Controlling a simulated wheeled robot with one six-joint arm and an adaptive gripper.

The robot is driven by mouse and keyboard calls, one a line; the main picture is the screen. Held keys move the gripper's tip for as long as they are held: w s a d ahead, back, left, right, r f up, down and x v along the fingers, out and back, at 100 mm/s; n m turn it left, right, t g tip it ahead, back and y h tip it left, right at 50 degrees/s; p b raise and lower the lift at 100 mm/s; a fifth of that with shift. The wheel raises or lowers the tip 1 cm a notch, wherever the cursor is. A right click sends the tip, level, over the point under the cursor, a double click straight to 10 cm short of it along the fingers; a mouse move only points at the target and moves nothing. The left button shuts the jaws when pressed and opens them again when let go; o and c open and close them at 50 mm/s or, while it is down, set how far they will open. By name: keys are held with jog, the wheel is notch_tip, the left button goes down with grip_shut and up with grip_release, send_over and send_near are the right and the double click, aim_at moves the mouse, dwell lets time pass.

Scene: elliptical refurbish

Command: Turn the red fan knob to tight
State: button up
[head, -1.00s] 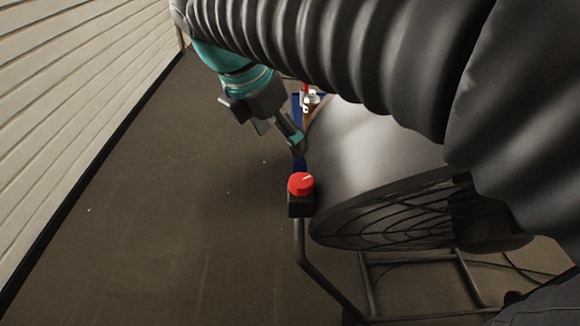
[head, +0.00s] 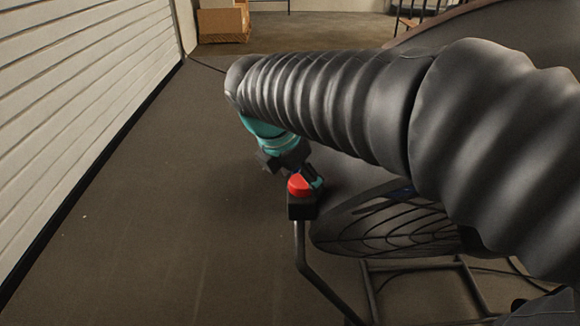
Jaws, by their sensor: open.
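The red fan knob (head: 299,186) sits on top of a small black box (head: 301,208) on the fan's bent tube frame. The fan (head: 385,229) with its dark round grille stands to the right of the knob, partly covered by my arm. My gripper (head: 308,178) is right behind the knob, with its dark fingers close to the knob's far and right side. The knob hides part of the fingers, and I cannot tell whether they touch it. The gripper is open. The knob's pointer mark is not clear.
A white slatted wall (head: 75,95) runs along the left. Cardboard boxes (head: 222,20) stand at the back on a pallet. The grey floor (head: 150,220) between wall and fan is clear. A cable (head: 500,272) lies at the lower right.

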jog(key=c, duration=1.2)
jog(key=shift+o, duration=0.7)
jog(key=shift+a, duration=0.4)
jog(key=shift+d, duration=0.15)
jog(key=shift+c, duration=0.5)
jog(key=m+p, duration=0.3)
jog(key=p, duration=0.1)
jog(key=shift+w+d+r+g+h, duration=0.1)
jog(key=shift+d+r+g+h, duration=0.1)
jog(key=shift+r+g+h, duration=0.15)
jog(key=m+g+p, duration=0.2)
jog(key=m+p, duration=0.3)
jog(key=shift+w+f, duration=0.15)
jog(key=m+g+p, duration=0.1)
jog(key=m+p, duration=0.2)
jog(key=m, duration=0.1)
jog(key=shift+w+d+g, duration=0.1)
jog(key=shift+g, duration=0.25)
jog(key=shift+f+m+g+y+p, duration=0.1)
jog(key=shift+m+g+y+p, duration=0.2)
jog(key=shift+m, duration=0.8)
jog(key=shift+f+m+g+y+p, duration=0.15)
jog(key=shift+m+g, duration=0.25)
jog(key=shift+m, duration=0.7)
